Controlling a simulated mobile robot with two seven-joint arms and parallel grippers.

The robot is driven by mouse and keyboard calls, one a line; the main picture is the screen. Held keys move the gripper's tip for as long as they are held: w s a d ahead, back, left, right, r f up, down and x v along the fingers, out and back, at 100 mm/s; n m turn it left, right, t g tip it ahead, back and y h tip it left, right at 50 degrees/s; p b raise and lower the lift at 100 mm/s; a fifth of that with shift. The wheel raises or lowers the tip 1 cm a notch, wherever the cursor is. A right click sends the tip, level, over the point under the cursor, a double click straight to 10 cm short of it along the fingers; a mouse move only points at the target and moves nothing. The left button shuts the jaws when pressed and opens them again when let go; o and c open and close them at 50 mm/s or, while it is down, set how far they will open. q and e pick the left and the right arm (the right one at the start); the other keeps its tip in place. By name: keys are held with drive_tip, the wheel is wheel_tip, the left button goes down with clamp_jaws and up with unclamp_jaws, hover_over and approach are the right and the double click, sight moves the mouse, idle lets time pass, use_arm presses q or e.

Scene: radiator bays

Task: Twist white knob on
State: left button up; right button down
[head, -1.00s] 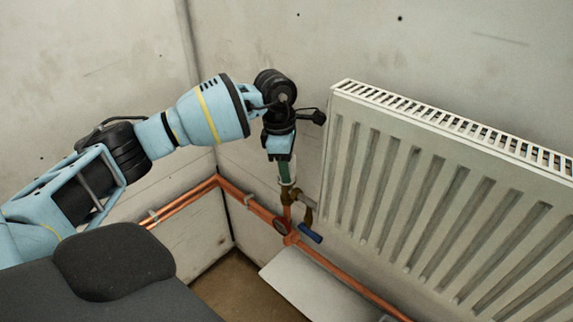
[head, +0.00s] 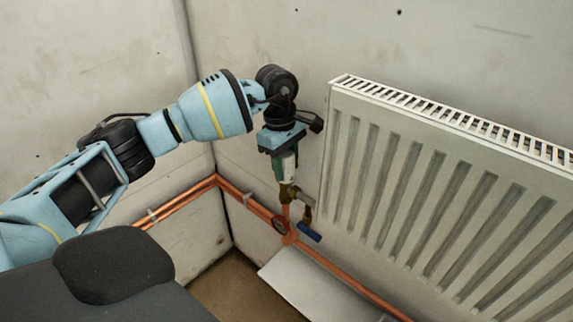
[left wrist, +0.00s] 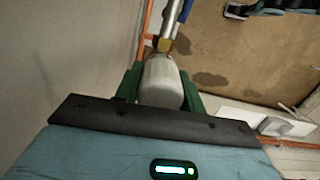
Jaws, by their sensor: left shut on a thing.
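The white knob (left wrist: 161,84) is a rounded white cap on a brass valve body (left wrist: 162,44), seen in the left wrist view between the green fingers of my left gripper (left wrist: 160,92). In the head view my left gripper (head: 286,170) points down onto the valve from above, and the knob is mostly hidden by the fingers. The gripper is shut on the white knob. The brass valve (head: 288,193) below it joins the copper riser and the radiator inlet. My right gripper is not in view.
The white radiator (head: 430,190) stands close to the right of my left gripper. Copper pipes (head: 190,198) run along the walls. A pale panel (head: 315,285) lies below.

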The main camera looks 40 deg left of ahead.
sight(286, 154)
use_arm(q)
drive_tip(key=m, duration=0.3)
drive_tip(key=shift+s+a+f+g+b, duration=0.1)
drive_tip(key=shift+f+g+b, duration=0.2)
drive_tip(key=shift+b, duration=0.05)
drive_tip(key=m, duration=0.2)
drive_tip(key=shift+r+m, duration=0.1)
drive_tip(key=shift+m, duration=0.3)
drive_tip(key=o, duration=1.1)
drive_tip(key=shift+a, duration=0.1)
drive_tip(key=shift+o, duration=0.7)
drive_tip(key=shift+r, duration=0.1)
drive_tip(key=o, duration=0.7)
drive_tip(key=shift+c, duration=0.2)
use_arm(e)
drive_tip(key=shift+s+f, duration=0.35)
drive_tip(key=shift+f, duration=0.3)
use_arm(q)
drive_tip(key=shift+r, duration=0.1)
drive_tip(key=shift+r+p, duration=2)
drive_tip(key=shift+r, duration=1.95)
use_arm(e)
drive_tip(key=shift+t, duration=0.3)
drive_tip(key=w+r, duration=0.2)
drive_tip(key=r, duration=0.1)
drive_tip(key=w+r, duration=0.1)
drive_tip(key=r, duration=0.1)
